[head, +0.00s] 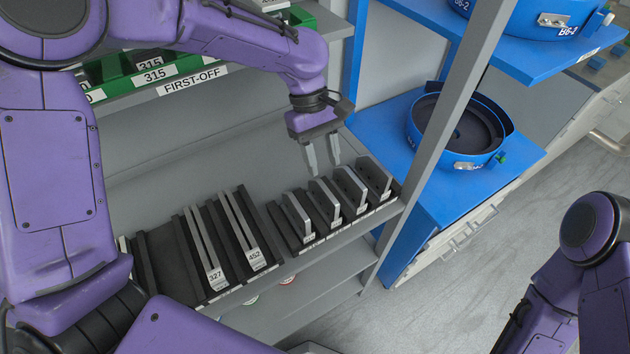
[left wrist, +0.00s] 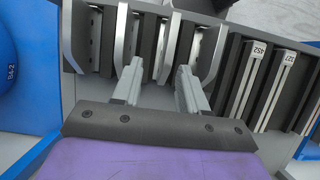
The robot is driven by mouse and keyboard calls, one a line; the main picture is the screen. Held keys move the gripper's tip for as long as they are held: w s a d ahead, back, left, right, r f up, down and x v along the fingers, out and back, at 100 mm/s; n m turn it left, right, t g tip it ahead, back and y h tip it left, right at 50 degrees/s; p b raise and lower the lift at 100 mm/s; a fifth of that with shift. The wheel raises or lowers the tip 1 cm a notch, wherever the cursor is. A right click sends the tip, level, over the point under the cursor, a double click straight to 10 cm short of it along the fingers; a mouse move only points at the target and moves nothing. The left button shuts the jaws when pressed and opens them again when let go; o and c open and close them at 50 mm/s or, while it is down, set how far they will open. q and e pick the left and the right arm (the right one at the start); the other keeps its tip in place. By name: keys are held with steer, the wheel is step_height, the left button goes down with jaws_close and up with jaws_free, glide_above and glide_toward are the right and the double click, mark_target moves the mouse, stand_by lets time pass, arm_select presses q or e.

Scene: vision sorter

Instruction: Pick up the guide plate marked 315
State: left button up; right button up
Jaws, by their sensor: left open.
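A dark rack (head: 277,217) on the grey shelf holds several short grey guide plates upright in slots, such as one at its left end (head: 298,218) and one at its right end (head: 374,178). Their labels are too small to read. My left gripper (head: 324,165) is open and empty, pointing down just above these plates. In the left wrist view its fingers (left wrist: 158,78) spread over the row, with the top of one plate (left wrist: 170,45) showing between them. I cannot tell whether they touch. The number 315 reads on a label (head: 154,75) of the shelf above. My right gripper is out of view.
Longer plates marked 327 (head: 215,276) and 452 (head: 254,257) stand left of the short ones. A grey post (head: 437,125) rises close right of the rack. Beyond it are blue stands with a round blue bowl feeder (head: 458,125). Green bins (head: 115,68) sit above.

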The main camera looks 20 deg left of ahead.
mark_target(326, 197)
arm_select(q)
steer(key=s+f, duration=0.1)
steer(key=s+d+f, duration=0.1)
steer(key=s+f, duration=0.1)
steer(key=s, duration=0.1)
steer(key=shift+d+f+p, duration=0.3)
steer(key=shift+f+p, duration=0.05)
steer(key=shift+f, duration=0.05)
steer(key=f, duration=0.2)
steer(key=w+f, duration=0.1)
steer(key=f, duration=0.1)
steer(key=shift+w+d+f+p, duration=0.1)
steer(key=shift+d+f+p, duration=0.15)
steer(key=shift+p, duration=0.1)
steer(key=shift+f, duration=0.1)
steer(key=shift+s, duration=0.3)
steer(key=shift+s+d+r, duration=0.1)
steer(key=shift+s+r, duration=0.05)
steer(key=shift+r, duration=0.05)
steer(key=shift+c, duration=0.9)
steer(key=c, duration=0.5)
jaws_close()
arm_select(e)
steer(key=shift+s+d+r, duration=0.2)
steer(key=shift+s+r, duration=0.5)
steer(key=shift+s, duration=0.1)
